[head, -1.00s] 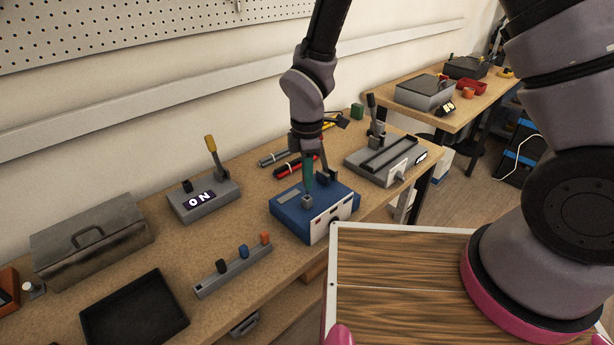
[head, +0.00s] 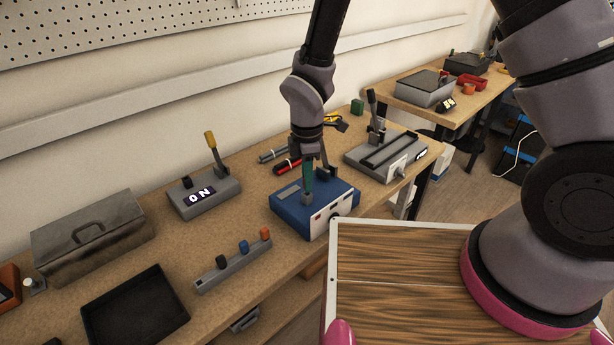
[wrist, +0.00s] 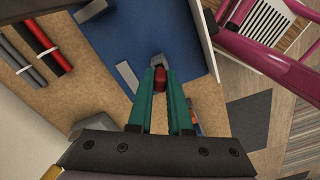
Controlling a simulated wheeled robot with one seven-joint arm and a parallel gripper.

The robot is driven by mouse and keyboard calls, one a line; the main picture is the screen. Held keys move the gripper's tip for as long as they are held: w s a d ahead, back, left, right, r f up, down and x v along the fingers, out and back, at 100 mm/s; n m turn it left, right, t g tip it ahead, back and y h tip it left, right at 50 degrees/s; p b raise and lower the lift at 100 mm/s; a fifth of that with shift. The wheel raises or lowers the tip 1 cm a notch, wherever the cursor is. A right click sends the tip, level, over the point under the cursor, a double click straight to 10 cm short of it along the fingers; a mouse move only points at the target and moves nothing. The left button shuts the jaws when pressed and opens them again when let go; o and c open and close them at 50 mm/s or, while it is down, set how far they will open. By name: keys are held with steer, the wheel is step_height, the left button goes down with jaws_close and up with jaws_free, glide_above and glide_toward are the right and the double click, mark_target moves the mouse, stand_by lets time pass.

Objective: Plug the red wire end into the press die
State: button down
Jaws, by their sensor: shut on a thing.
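My gripper (wrist: 160,80) has teal fingers shut on a small red wire end (wrist: 161,79). In the head view my gripper (head: 308,188) points down over the blue press box (head: 332,209). A grey block, the die (wrist: 158,61), stands on the box directly by the fingertips and the red end. The red end overlaps the die in the wrist view, and I cannot tell whether it is inside or just above it. In the head view the fingers hide the red end. A dark lever (head: 326,166) stands behind the fingers on the box.
A grey "ON" unit with a yellow lever (head: 211,145) is to the left. A grey rack with coloured plugs (head: 233,261) lies in front. Red and grey cylinders (wrist: 41,37) lie behind the box. A grey railed unit (head: 386,157) is to the right. A black tray (head: 135,312) is at front left.

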steer(key=shift+f, duration=0.8)
steer(key=c, duration=0.8)
jaws_free()
steer(key=shift+o, duration=0.2)
steer(key=shift+r, duration=0.1)
step_height(320, 180, up, 11)
steer(key=shift+f, duration=0.15)
